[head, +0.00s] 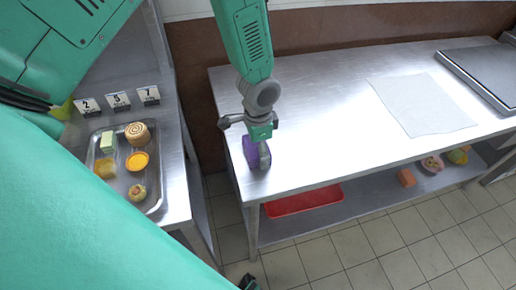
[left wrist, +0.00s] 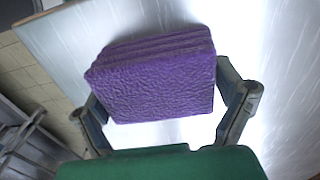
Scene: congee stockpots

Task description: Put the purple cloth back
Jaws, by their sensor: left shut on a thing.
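The purple cloth (head: 250,152) is a thick folded block at the left end of the steel table. It shows large in the left wrist view (left wrist: 158,82), with its folded layers along the upper edge. My left gripper (head: 259,150) is shut on it, with one finger at each side of the cloth. I cannot tell whether the cloth touches the table top. A small dark part at the bottom edge of the head view looks like a bit of my right gripper (head: 249,283); its fingers cannot be made out.
The steel table (head: 320,120) is mostly clear, with a pale sheet (head: 421,104) and a dark flat slab (head: 485,72) to the right. A red tray (head: 303,200) sits on its lower shelf. At left, a metal tray (head: 127,202) holds several food pieces beside number cards (head: 118,101).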

